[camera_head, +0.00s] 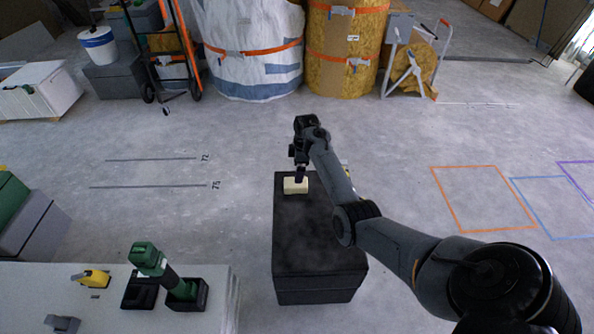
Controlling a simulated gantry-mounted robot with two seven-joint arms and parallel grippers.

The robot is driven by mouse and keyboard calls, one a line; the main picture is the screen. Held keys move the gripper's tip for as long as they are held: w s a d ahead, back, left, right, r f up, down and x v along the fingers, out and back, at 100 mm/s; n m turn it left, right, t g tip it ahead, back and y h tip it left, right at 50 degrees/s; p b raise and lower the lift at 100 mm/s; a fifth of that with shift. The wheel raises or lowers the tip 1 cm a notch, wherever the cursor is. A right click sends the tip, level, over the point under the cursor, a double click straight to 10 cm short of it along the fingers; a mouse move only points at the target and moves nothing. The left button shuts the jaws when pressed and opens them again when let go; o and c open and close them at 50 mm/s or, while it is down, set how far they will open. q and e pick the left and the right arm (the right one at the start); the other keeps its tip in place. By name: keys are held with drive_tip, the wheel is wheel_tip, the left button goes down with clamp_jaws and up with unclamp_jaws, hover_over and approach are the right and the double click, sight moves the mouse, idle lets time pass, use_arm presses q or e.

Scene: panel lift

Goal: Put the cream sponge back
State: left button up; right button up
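The cream sponge (292,188) lies on top of the black box (318,238), near its far left corner. My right arm reaches in from the lower right. My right gripper (301,177) points down at the sponge, with its dark fingertips over the sponge's far right part. The fingers are too small and dark to show whether they are open or shut on it. My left gripper is not in view.
A pale bench (60,300) at lower left bears a green-handled tool (148,258), black holders and a yellow item (92,279). Wrapped rolls (250,50) and a hand truck stand at the back. The floor between is clear, with taped outlines at right.

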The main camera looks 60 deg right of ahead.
drive_tip(key=s, duration=0.1)
drive_tip(key=s+a+h, duration=0.1)
drive_tip(key=s+r+h+p, duration=0.1)
drive_tip(key=shift+a+r+m+g, duration=0.1)
drive_tip(key=shift+a+m+g, duration=0.2)
drive_tip(key=shift+m, duration=0.1)
drive_tip(key=s+a+f+t+h, duration=0.1)
drive_tip(key=s+a, duration=0.3)
drive_tip(key=a, duration=0.4)
drive_tip(key=s+a+f+m, duration=0.1)
drive_tip(key=s+a, duration=0.2)
drive_tip(key=a, duration=0.4)
drive_tip(key=s+a+f+t+h, duration=0.15)
drive_tip(key=s+a, duration=0.25)
drive_tip(key=a, duration=0.4)
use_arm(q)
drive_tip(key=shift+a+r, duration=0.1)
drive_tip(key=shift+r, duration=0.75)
use_arm(e)
drive_tip(key=s+a+r+m+y, duration=0.1)
drive_tip(key=s+a+r+y, duration=0.1)
drive_tip(key=s+a, duration=0.3)
drive_tip(key=s+a+r+m+y, duration=0.1)
drive_tip(key=s+a+r+y, duration=0.1)
drive_tip(key=s+a, duration=0.4)
drive_tip(key=a+r, duration=0.1)
drive_tip(key=a, duration=0.4)
drive_tip(key=shift+a+r+m, duration=0.2)
drive_tip(key=shift+r+m, duration=0.15)
drive_tip(key=shift+m, duration=0.05)
